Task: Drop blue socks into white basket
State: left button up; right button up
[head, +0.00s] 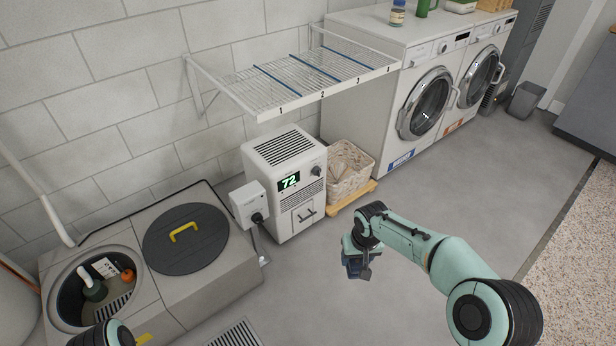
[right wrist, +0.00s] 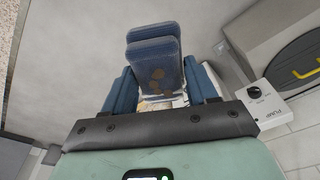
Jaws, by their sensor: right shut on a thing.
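The blue socks (head: 353,270) are a dark blue folded bundle held in my right gripper (head: 357,256), in the air over the grey floor. In the right wrist view the socks (right wrist: 154,58) stick out beyond the fingers, and the gripper (right wrist: 163,92) is shut on them. The white basket (head: 347,168) is a woven, open-topped basket near the wall, right of the white dehumidifier. My right gripper is in front of the basket, apart from it. My left gripper is not in view; only a piece of my left arm shows at the bottom left.
The dehumidifier (head: 285,183) stands close left of the basket. A wire drying rack (head: 300,82) juts from the wall above them. Washing machines (head: 425,105) stand to the right. A sump unit with a dark lid (head: 185,239) is at left. The middle floor (head: 420,195) is clear.

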aim_at(338, 172)
jog(key=i+l+u, duration=0.2)
jog(key=l+u, duration=0.15)
jog(key=i+l+u, duration=0.1)
jog(key=l+u, duration=0.25)
jog(key=i+l+u, duration=0.1)
jog(key=l, duration=0.35)
jog(key=i+l+u, duration=0.15)
jog(key=l, duration=0.3)
jog(key=i+l, duration=0.1)
jog(key=l, duration=1.1)
jog(key=i+l+u, duration=0.1)
jog(key=l, duration=0.55)
jog(key=i+l, duration=0.15)
jog(key=i, duration=0.4)
jog(key=i+l, duration=0.1)
jog(key=i, duration=0.45)
